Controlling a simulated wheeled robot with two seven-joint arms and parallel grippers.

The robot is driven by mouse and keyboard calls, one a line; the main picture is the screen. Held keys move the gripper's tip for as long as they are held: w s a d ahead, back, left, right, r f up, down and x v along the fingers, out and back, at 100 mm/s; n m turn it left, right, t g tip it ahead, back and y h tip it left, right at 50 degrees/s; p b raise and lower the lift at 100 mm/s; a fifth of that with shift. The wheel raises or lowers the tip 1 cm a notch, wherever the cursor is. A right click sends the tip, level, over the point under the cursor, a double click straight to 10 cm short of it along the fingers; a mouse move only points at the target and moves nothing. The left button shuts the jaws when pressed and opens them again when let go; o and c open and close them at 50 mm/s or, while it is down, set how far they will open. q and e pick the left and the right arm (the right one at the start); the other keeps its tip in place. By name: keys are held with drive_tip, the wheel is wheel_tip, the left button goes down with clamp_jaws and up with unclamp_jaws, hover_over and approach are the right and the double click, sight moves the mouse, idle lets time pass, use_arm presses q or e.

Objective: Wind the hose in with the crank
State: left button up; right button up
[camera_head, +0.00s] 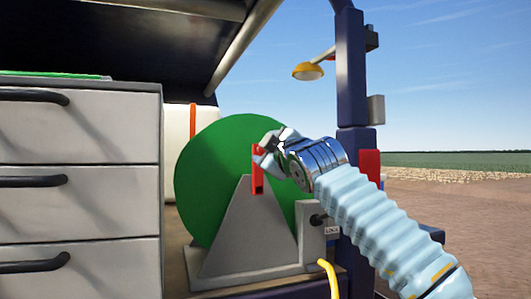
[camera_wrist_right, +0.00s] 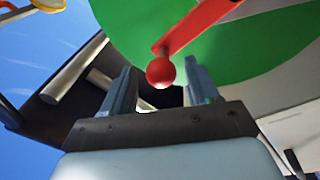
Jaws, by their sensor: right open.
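The large green reel (camera_head: 212,160) stands behind a grey triangular stand (camera_head: 245,240). The red crank (camera_head: 257,178) sits at the top of the stand, in front of the reel. In the right wrist view its red arm (camera_wrist_right: 205,25) ends in a round red knob (camera_wrist_right: 160,72). My right gripper (camera_head: 266,147) is at the upper end of the crank. In the right wrist view this gripper (camera_wrist_right: 160,82) is open, with the knob between its fingertips and gaps visible on both sides. A yellow hose (camera_head: 330,280) bends down at the lower right of the stand. My left gripper is out of view.
A grey drawer cabinet (camera_head: 80,155) with black handles stands close on the left. A grey box (camera_head: 313,226) with a black knob is right of the stand. A dark blue post (camera_head: 354,100) with a yellow lamp (camera_head: 307,71) rises behind my right arm. Open field lies to the right.

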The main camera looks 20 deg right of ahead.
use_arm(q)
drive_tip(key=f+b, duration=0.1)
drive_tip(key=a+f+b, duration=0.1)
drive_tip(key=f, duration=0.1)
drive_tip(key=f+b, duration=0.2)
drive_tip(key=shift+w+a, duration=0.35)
use_arm(e)
drive_tip(key=s+d+f, duration=0.1)
drive_tip(key=s, duration=1.1)
drive_tip(key=shift+f, duration=0.4)
